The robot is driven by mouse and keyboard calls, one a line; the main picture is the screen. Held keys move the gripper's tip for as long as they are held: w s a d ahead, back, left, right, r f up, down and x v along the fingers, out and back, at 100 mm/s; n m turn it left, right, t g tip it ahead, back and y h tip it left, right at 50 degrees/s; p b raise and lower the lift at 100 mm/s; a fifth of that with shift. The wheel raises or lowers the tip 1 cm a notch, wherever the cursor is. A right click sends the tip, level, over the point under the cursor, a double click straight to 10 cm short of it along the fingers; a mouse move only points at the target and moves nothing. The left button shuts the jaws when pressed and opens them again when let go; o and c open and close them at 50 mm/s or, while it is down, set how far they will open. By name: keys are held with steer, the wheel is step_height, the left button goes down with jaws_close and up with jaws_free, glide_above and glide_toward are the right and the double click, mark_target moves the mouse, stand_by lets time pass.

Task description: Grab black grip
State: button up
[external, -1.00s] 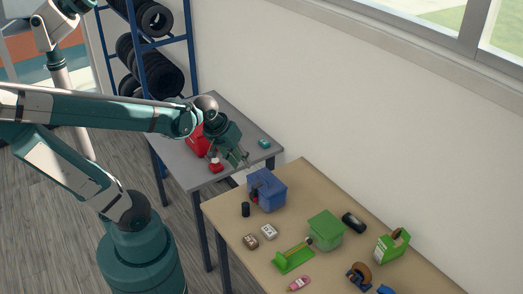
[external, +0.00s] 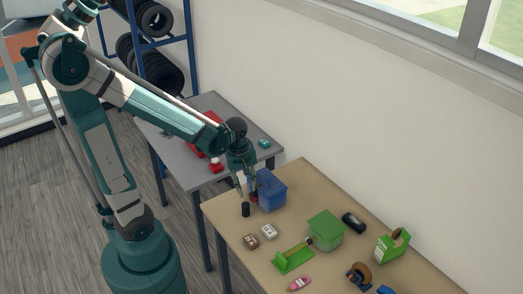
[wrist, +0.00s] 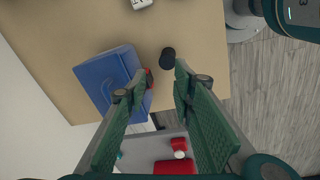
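A small black cylinder (external: 245,209), which looks like the black grip, stands upright near the left edge of the tan table. It also shows in the wrist view (wrist: 167,58), just beyond and between my fingertips. My gripper (external: 245,192) points down above it, beside the blue box. In the wrist view my gripper (wrist: 160,75) is open with nothing between its fingers. Another black cylindrical object (external: 353,222) lies farther right on the table; I cannot tell what it is.
A blue box (external: 271,190) with a red and black part on its side stands close to my gripper. Two small boxes (external: 260,236) lie in front. A grey table (external: 225,125) adjoins behind.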

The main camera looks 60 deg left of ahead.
mark_target(246, 204)
steer(key=shift+a+f+n+g+b, duration=0.15)
steer(key=shift+f+n+g+b, duration=0.2)
steer(key=shift+f+n, duration=0.8)
steer(key=shift+a+f+n+g+b, duration=0.1)
steer(key=shift+f+n+g+b, duration=0.25)
steer(key=shift+f, duration=1.5)
steer(key=shift+f, duration=1.3)
steer(key=shift+b, duration=0.3)
steer(key=shift+f+b, duration=0.6)
steer(key=shift+f, duration=2)
steer(key=c, duration=0.6)
